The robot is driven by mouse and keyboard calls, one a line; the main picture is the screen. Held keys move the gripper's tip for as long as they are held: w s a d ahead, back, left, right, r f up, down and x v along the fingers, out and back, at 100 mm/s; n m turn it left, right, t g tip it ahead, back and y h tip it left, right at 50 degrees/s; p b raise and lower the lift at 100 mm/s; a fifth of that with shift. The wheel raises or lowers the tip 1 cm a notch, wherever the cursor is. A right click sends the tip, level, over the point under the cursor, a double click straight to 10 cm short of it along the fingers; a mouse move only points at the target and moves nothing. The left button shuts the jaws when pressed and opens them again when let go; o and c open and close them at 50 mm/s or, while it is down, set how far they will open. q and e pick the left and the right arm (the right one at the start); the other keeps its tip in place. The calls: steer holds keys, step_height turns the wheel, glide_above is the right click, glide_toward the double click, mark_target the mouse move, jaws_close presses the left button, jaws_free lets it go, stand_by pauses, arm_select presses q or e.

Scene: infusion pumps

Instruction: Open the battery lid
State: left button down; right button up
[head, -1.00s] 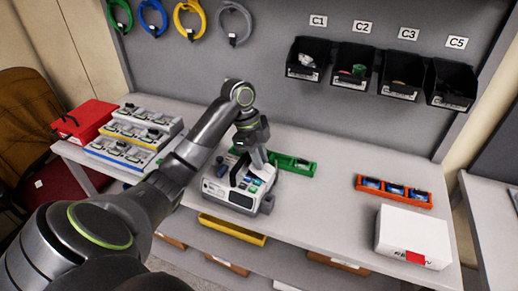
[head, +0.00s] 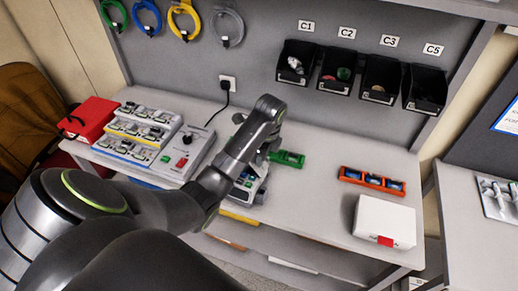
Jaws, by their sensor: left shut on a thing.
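The infusion pump (head: 252,190) stands on the grey bench, mostly behind my left arm. Only part of its light body and small dark screen or keys shows. My left gripper (head: 262,158) points down at the pump's upper back part and is shut on it. The fingertips are largely hidden by my arm, so the exact part between them is unclear. I cannot make out the battery lid. My right gripper is out of view.
A green tray (head: 288,159) lies close behind the pump. An orange tray (head: 371,180) and a white box (head: 384,221) are to the right. A grey device (head: 187,153), stacked pump racks (head: 130,135) and a red case (head: 90,118) are at left. Black bins (head: 339,70) hang above.

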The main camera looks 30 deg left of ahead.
arm_select(q)
steer(key=shift+d+r+y+p, duration=0.2)
steer(key=shift+d+y+p, duration=0.2)
steer(key=shift+d+y, duration=0.2)
steer(key=shift+w+d+f+g+y+b, duration=0.2)
steer(key=shift+d+f+g+y+b, duration=0.25)
steer(key=shift+d+f+y+b, duration=1.3)
steer(key=shift+w+d+r+g+y+b, duration=0.2)
steer(key=shift+g+y+b, duration=0.45)
steer(key=shift+y, duration=2.4)
steer(key=shift+w+d+f+g+y+b, duration=0.25)
steer(key=shift+d+f+y+b, duration=0.95)
steer(key=shift+y, duration=1.2)
steer(key=shift+a+r+y+b, duration=0.1)
steer(key=shift+y+b, duration=0.3)
steer(key=shift+b, duration=0.15)
steer(key=c, duration=1.6)
jaws_free()
